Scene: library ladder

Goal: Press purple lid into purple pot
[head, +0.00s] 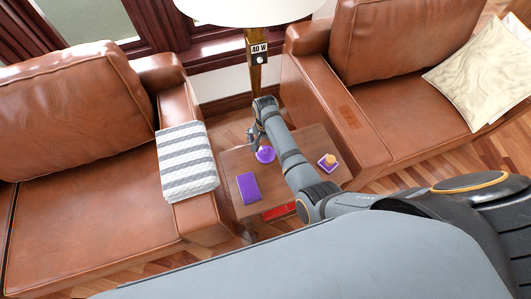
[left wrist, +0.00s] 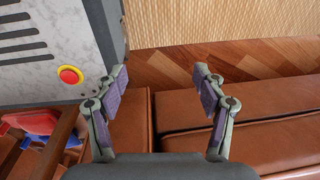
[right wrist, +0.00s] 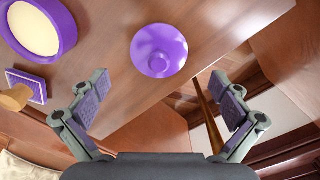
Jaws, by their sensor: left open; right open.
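A round purple lid (head: 265,154) with a small knob lies on the small wooden side table; it also shows in the right wrist view (right wrist: 158,50). A round purple pot (right wrist: 67,22) with a cream inside stands on the same table at the upper left of the right wrist view; in the head view I cannot see it, and my right arm covers that area. My right gripper (right wrist: 158,88) is open and empty, close to the lid, which shows beyond and between its fingertips. My left gripper (left wrist: 160,76) is open and empty, away from the table.
A purple block (head: 249,188) lies at the table's (head: 232,163) left side. A purple square piece with a wooden knob (head: 328,161) is at the right. Leather armchairs flank the table, and a lamp stands behind. A grey cabinet (left wrist: 50,30) with a red button is near my left gripper.

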